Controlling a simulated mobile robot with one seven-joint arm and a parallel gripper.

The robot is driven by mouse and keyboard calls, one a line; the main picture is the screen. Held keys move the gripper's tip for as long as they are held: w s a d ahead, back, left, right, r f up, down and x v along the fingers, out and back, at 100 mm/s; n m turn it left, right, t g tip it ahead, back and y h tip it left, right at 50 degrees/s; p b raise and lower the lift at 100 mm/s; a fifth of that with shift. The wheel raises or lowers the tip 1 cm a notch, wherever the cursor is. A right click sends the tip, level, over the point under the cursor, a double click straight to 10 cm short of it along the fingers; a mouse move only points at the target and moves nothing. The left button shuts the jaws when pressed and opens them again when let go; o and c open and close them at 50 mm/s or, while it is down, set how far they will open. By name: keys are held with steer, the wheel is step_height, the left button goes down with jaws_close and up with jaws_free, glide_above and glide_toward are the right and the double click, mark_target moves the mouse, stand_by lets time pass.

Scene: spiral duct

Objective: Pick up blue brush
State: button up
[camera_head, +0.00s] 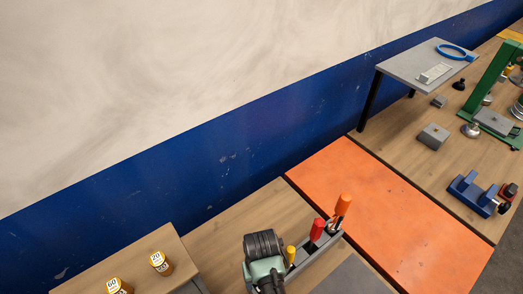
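I cannot make out a clear brush in the head view. A blue ring-shaped thing (455,51) with a short tail lies on the grey raised shelf at the upper right. A blue blocky thing (472,194) sits on the wooden bench at the right, beside a small red and dark part (507,194). It looks more like a clamp or vise than a brush. My gripper is not in view, so I cannot see whether it holds anything.
A grey holder (312,266) carries red, orange and yellow handles. A pale green and black tool (264,262) stands beside it. Numbered yellow-brown cans (160,263) are at lower left. A green frame (490,80) stands at right. The orange panel (390,218) is clear.

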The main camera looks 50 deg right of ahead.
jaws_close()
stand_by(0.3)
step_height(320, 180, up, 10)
steer(key=shift+b, duration=1.05)
